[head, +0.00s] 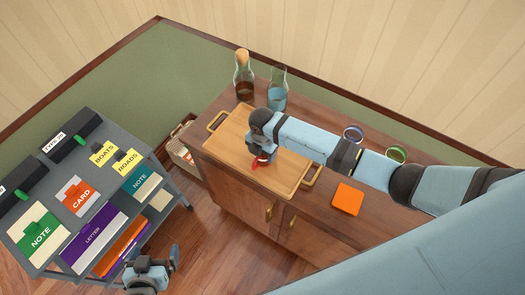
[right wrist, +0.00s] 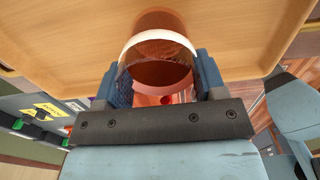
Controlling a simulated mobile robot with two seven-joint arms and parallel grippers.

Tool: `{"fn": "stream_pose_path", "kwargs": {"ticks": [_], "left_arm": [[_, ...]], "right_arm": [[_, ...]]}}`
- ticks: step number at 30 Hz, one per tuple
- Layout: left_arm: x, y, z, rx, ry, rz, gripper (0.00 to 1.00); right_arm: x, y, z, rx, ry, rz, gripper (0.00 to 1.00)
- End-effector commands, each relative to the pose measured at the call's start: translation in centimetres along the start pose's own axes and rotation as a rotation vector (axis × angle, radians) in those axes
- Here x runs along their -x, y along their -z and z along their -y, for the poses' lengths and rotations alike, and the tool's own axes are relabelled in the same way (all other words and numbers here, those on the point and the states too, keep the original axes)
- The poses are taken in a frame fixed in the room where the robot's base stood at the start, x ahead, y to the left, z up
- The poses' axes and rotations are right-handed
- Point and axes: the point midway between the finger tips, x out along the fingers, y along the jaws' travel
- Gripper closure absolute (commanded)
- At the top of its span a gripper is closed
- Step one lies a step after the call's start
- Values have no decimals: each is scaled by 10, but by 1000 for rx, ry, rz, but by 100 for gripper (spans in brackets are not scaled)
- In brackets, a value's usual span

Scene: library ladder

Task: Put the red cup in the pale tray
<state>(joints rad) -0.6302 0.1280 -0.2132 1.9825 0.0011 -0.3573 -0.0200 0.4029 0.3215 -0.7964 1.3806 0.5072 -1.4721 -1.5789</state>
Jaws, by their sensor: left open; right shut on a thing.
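The red cup (head: 259,163) is mostly hidden under my right gripper (head: 262,155) in the head view; only a small red part shows. In the right wrist view the cup (right wrist: 158,68) sits between the two fingers (right wrist: 160,85), with a pale rim and a reddish inside. My right gripper is shut on it. Both are over the pale tray (head: 228,136), a wooden tray with brass handles, which fills the background of the right wrist view (right wrist: 70,35). I cannot tell whether the cup touches the tray. My left gripper (head: 168,262) is open and empty, low beside the cart.
The tray lies on a wooden cabinet (head: 325,215). A bottle (head: 243,78) and a glass carafe (head: 277,95) stand behind it. A grey cart (head: 75,165) holds folders at left.

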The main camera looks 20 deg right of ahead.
Motion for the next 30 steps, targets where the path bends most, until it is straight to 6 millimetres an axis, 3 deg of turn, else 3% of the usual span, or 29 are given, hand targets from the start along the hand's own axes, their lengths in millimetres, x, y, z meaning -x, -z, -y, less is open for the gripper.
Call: {"fn": "stream_pose_path", "kwargs": {"ticks": [13, 14, 17, 25, 30], "left_arm": [[-1, 0, 1, 0, 1, -2, 0], [-1, 1, 1, 0, 1, -3, 0], [-3, 4, 2, -1, 2, -8, 0], [-4, 7, 2, -2, 3, -13, 0], [-3, 4, 2, -2, 2, -9, 0]], "right_arm": [[-10, 0, 0, 0, 0, 1, 64], [-9, 0, 0, 0, 0, 1, 31], [-9, 0, 0, 0, 0, 1, 10], [-8, 0, 0, 0, -1, 0, 10], [7, -1, -1, 0, -4, 1, 10]]}}
